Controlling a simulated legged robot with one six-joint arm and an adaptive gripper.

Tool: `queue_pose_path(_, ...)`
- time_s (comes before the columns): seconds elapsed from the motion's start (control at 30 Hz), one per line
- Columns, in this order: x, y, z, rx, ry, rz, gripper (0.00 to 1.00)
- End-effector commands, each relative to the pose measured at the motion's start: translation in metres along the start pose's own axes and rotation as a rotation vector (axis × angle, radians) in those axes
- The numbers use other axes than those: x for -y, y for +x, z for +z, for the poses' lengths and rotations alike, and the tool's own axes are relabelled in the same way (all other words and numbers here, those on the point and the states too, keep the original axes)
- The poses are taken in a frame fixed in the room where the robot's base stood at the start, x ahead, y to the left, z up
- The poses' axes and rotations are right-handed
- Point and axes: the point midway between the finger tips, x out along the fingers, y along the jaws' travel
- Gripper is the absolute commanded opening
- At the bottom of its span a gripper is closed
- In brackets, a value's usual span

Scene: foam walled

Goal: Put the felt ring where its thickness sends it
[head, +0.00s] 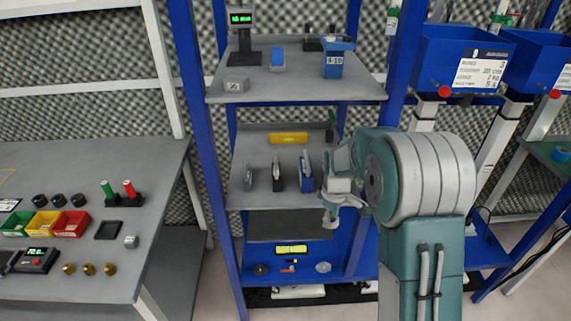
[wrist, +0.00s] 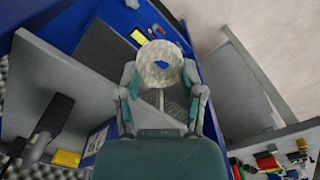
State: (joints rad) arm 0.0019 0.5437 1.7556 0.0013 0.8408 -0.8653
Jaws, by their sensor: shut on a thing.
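A pale grey felt ring (wrist: 149,51) sits between the two fingertips of my gripper (wrist: 160,78) in the wrist view, and blue shows through its hole. My gripper is shut on the ring at its two sides. In the head view my gripper (head: 333,190) is at the right end of the middle shelf, beside a blue upright holder (head: 305,170); the ring cannot be made out clearly there. A black holder (head: 278,176) and a grey holder (head: 248,177) stand further left. A lit yellow display (head: 291,249) is on the lower blue shelf and also shows in the wrist view (wrist: 139,37).
The middle shelf (head: 240,202) also carries a yellow bar (head: 289,138) at its back. The rack's blue posts (head: 207,150) stand close by. A bench (head: 165,165) with bins is at the left. Blue bins (head: 462,60) hang at the right.

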Motion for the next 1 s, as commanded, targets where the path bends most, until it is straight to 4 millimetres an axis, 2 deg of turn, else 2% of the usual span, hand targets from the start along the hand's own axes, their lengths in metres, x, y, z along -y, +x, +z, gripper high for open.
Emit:
queue_pose_path(0.4,-0.007,-0.015,-0.006,0.000,-0.803,0.001,0.21)
queue_pose_path(0.6,-0.009,-0.020,-0.009,0.000,-1.113,0.002,0.21)
queue_pose_path(0.83,-0.014,-0.022,-0.013,0.000,-1.235,0.001,0.21)
queue_pose_path(1.0,-0.036,-0.021,-0.031,0.000,-1.235,0.002,0.21)
